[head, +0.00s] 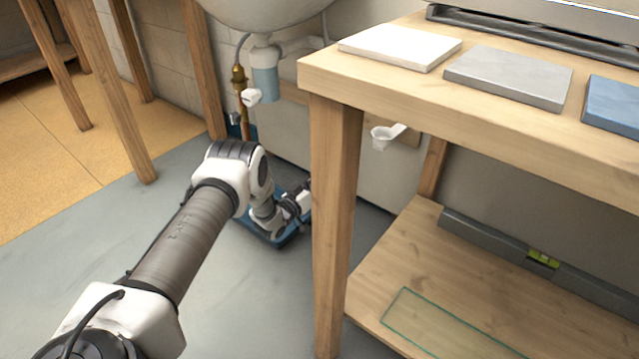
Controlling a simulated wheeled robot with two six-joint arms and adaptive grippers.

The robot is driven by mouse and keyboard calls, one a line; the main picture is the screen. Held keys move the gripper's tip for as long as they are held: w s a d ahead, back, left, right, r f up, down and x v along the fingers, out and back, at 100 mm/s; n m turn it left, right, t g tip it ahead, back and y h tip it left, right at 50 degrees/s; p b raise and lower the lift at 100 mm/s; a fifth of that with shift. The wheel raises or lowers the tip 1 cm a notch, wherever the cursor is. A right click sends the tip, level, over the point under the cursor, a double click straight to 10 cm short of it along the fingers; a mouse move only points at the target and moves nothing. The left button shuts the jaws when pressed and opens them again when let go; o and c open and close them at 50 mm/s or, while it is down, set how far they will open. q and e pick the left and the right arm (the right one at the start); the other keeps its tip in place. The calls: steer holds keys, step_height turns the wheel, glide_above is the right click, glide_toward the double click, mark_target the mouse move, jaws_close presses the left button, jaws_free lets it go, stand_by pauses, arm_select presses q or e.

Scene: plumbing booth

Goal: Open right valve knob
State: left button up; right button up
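A white knob (251,97) sits beside a brass fitting on a copper pipe (241,85) under the sink. Another white fitting with a short lever-like arm (383,137) shows at the right, behind the bench leg and below the bench top. I cannot tell for certain which of them is the right valve knob. My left gripper (302,196) is low, below and between these two, apart from both. Its fingertips are partly hidden by the bench leg, so its opening is unclear. My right gripper is not in view.
A wooden bench leg (334,220) stands just right of my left gripper. A blue tray (283,238) lies on the floor beneath it. The bench top carries a white tile (400,46), a grey tile (508,77) and a blue tile (615,106). A level (545,260) lies on the lower shelf.

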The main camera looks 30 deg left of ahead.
arm_select(q)
steer(key=n, duration=0.4)
steer(key=shift+b, duration=0.3)
steer(key=n, duration=0.4)
steer(key=shift+r, duration=0.1)
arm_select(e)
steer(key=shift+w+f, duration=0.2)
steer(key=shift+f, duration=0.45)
arm_select(q)
steer(key=n+b, duration=0.1)
steer(key=n, duration=0.3)
steer(key=shift+n, duration=0.3)
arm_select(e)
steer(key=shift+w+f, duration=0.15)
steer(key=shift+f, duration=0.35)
arm_select(q)
steer(key=shift+r+n+b, duration=0.1)
steer(key=shift+n+b, duration=0.4)
steer(key=shift+n, duration=1.4)
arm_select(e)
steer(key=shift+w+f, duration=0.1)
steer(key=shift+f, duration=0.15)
arm_select(q)
steer(key=o, duration=1.2)
steer(key=shift+c, duration=0.2)
